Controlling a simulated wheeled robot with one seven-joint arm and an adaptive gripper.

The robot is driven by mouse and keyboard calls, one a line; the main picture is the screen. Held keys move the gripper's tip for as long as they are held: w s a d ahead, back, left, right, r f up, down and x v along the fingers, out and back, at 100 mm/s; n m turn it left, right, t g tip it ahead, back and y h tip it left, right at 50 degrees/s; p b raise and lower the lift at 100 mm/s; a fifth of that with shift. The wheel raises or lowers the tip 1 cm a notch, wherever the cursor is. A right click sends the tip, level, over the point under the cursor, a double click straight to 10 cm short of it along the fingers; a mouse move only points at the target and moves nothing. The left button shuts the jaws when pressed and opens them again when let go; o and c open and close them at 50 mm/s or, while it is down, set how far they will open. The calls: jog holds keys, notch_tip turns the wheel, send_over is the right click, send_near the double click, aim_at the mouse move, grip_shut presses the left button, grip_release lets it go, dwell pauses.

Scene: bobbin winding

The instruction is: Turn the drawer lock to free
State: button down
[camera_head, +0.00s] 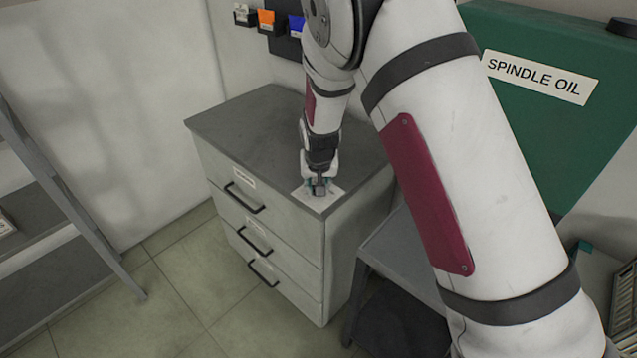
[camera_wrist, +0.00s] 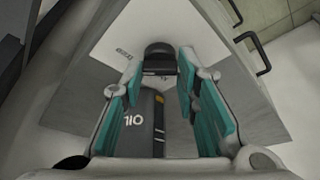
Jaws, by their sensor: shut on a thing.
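The drawer cabinet (camera_head: 282,240) is grey, with its drawers shut. A white plate (camera_head: 334,203) lies on its top at the near corner; it also shows in the wrist view (camera_wrist: 150,25), with small print too tiny to read. The dark lock knob (camera_wrist: 160,52) stands on this plate. My gripper (camera_head: 319,187) points straight down at the plate and is shut on the knob. In the wrist view, its teal-padded fingers (camera_wrist: 160,68) are on either side of the knob. The fingers hide much of the knob, and I cannot tell which way it is turned.
Black handles (camera_head: 245,198) stick out from the drawer fronts. A grey shelf rack (camera_head: 75,205) stands at the left. A green spindle oil tank (camera_head: 560,110) is at the right, beyond my arm. Small coloured bins (camera_head: 267,21) hang on the wall. The floor before the drawers is clear.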

jog(key=c, duration=1.2)
grip_release()
jog(key=shift+c, duration=0.2)
jog(key=v, duration=1.2)
